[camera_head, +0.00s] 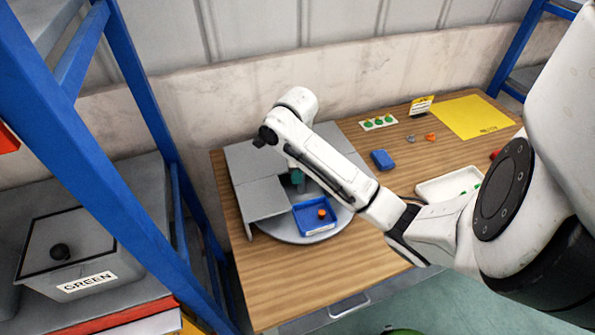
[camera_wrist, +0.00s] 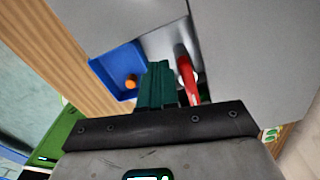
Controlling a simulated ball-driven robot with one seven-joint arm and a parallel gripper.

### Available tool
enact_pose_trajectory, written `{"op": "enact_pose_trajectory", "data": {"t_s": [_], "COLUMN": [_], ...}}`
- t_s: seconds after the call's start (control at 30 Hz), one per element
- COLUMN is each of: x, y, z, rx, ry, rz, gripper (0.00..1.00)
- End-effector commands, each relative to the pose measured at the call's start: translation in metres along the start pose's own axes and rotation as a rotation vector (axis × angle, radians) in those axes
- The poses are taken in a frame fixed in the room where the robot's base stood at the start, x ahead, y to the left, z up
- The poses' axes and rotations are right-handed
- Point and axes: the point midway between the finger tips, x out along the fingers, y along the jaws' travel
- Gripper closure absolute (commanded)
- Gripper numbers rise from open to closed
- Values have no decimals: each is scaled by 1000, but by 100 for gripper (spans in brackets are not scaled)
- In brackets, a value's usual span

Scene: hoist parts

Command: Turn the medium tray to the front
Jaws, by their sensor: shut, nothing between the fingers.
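I cannot tell whether this is the medium tray; the panels hide other parts of the turntable. My gripper (camera_head: 297,177) is down behind the blue tray, among the panels. In the wrist view, my gripper (camera_wrist: 157,70) is shut and empty, beside a red rod (camera_wrist: 187,75); contact is unclear. The blue tray (camera_wrist: 107,66) is left of it.
A blue block (camera_head: 382,160), a white tray (camera_head: 447,187) and a yellow mat (camera_head: 469,117) are on the table's right side. A blue-framed shelf (camera_head: 118,165) with a lidded GREEN bin (camera_head: 75,250) stands close on the left. The table front is clear.

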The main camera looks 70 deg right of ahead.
Motion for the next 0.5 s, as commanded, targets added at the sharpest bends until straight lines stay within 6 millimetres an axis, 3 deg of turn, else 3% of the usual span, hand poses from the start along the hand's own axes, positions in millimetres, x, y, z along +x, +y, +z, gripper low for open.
{"op": "enact_pose_trajectory", "data": {"t_s": [0.17,0.5], "x": [-3,-32], "y": [2,2], "z": [-1,-1], "rx": [-1,-4], "ry": [0,1], "rz": [-2,-4], "gripper": [100,100]}}
